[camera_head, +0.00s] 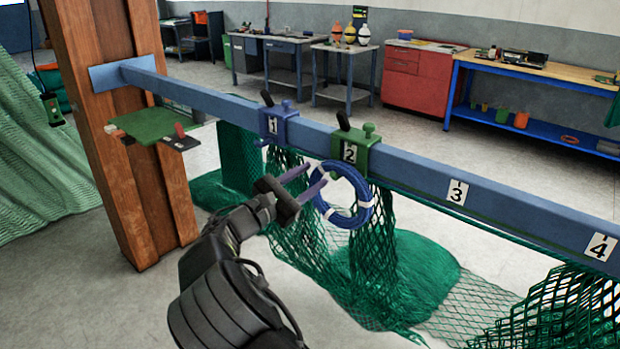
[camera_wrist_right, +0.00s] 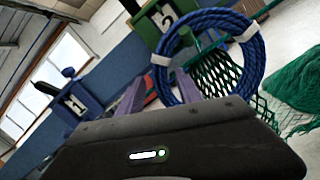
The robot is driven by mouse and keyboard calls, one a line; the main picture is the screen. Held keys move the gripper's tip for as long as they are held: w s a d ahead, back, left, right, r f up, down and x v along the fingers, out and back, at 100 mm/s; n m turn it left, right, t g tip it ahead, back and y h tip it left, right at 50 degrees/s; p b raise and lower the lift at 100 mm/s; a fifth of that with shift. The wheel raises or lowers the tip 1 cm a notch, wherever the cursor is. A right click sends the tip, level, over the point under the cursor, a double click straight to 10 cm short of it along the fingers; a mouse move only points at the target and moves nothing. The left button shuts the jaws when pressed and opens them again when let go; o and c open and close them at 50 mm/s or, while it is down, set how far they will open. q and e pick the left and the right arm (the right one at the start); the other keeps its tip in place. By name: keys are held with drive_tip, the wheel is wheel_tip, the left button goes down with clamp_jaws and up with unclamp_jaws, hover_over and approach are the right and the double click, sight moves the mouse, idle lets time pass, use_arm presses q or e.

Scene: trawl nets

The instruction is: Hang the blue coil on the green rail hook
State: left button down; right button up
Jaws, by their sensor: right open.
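The blue coil (camera_head: 362,214) is a ring of rope with white bands. In the head view it hangs upright just below the green rail hook (camera_head: 368,157), which is clamped on the rail at label 2. In the right wrist view the green hook's (camera_wrist_right: 186,38) rounded end shows inside the coil's (camera_wrist_right: 255,62) upper left, so the coil appears to hang around it; exact contact is unclear. My right gripper (camera_head: 317,172) is open, its two purple fingers apart at the coil's left edge, which lies between or just beyond the fingertips. My left gripper is out of view.
The blue rail (camera_head: 410,172) runs from a wooden post (camera_head: 120,130) to the right. A blue hook (camera_head: 279,127) sits at label 1; labels 3 and 4 are bare. Green netting (camera_head: 400,275) hangs below. A small green shelf (camera_head: 150,125) is on the post.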

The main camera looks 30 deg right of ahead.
drive_tip(key=r+b+v, duration=0.1)
drive_tip(key=v, duration=0.6)
drive_tip(key=shift+a+f, duration=0.25)
drive_tip(key=shift+f, duration=0.25)
drive_tip(key=s+d+f+g+y, duration=0.1)
drive_tip(key=s+d+f+y, duration=0.15)
drive_tip(key=f, duration=0.75)
drive_tip(key=s+d+f+g+y, duration=0.1)
drive_tip(key=s+f+y, duration=0.15)
drive_tip(key=f, duration=0.75)
drive_tip(key=s+a+f+m+g+y, duration=0.1)
drive_tip(key=s+a+f+y, duration=0.15)
drive_tip(key=s+f, duration=0.45)
drive_tip(key=s+a+f+m+g+y, duration=0.1)
drive_tip(key=s+f+g+y, duration=0.15)
drive_tip(key=f, duration=0.85)
drive_tip(key=s+a+f+m+g+y, duration=0.1)
drive_tip(key=s+a+f+m+y, duration=0.4)
drive_tip(key=s+a+f+y, duration=0.5)
drive_tip(key=s+a+m+t+y, duration=0.1)
drive_tip(key=s+a+m, duration=0.3)
drive_tip(key=a, duration=0.4)
drive_tip(key=s+a+m+t+y, duration=0.2)
drive_tip(key=s+a+m, duration=0.3)
drive_tip(key=a, duration=0.3)
drive_tip(key=shift+a+f+m, duration=0.2)
drive_tip(key=shift+a+m, duration=0.1)
drive_tip(key=shift+m, duration=0.3)
